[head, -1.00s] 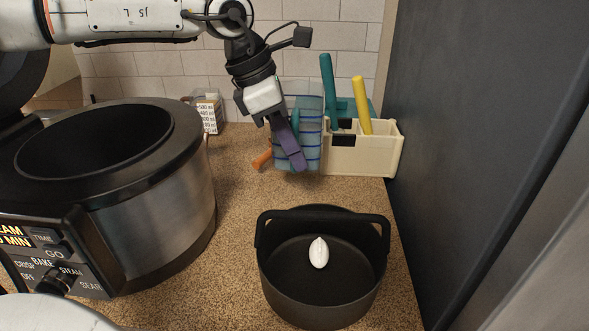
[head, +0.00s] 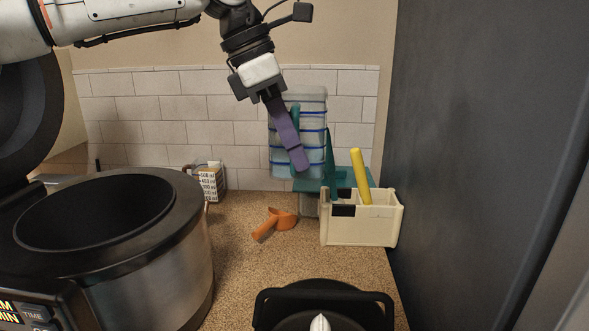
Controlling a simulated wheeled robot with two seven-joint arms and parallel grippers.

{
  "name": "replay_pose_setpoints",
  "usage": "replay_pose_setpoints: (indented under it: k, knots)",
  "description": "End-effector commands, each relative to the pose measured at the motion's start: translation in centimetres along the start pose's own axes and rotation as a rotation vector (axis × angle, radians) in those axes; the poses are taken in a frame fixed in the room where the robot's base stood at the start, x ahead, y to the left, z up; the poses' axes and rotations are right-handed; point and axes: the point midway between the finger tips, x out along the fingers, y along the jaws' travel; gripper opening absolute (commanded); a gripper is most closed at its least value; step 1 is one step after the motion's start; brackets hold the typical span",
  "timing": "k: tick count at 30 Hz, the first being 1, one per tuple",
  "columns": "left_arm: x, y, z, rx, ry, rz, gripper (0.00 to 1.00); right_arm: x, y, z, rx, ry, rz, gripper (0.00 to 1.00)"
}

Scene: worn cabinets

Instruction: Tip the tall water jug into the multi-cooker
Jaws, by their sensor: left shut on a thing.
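The tall water jug (head: 313,115) is clear with blue bands and a teal part. It looks upright and hangs above the counter in front of the tiled wall. My left gripper (head: 291,140), with purple fingers, is shut on the jug from its left side, and the fingers hide part of it. The multi-cooker (head: 165,265) stands at the left with its dark round opening facing up. Its dark lid (head: 30,115) is raised at the far left edge. The jug is to the right of the cooker, not over it. My right gripper is not in view.
A cream caddy (head: 365,231) with a yellow-handled utensil (head: 361,175) stands below and right of the jug. An orange scoop (head: 284,219) and a marked measuring container (head: 208,183) sit on the counter. A black pot (head: 320,295) is in front. A dark panel (head: 470,150) bounds the right.

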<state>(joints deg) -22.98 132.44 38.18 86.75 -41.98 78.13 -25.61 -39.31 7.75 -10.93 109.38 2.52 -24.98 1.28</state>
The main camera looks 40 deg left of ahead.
Motion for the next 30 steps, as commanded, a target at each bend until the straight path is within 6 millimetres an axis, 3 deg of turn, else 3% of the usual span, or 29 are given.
replay_pose_setpoints:
  k: [9, 20, 26, 30]
  knots:
    - [-3.0, 0.1, 1.3, 0.001, -0.002, 0.004, 0.00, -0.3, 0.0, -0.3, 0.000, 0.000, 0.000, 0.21]
    - [-4.7, 0.3, 1.6, -0.040, -0.004, 0.021, 0.00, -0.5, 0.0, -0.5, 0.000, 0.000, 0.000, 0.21]
    - [-5.2, 1.7, -0.3, -0.288, -0.004, 0.126, 0.00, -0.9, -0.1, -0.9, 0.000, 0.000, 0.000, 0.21]
    - [-5.7, 3.1, -2.5, -0.551, -0.003, 0.238, 0.00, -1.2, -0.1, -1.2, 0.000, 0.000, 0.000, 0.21]
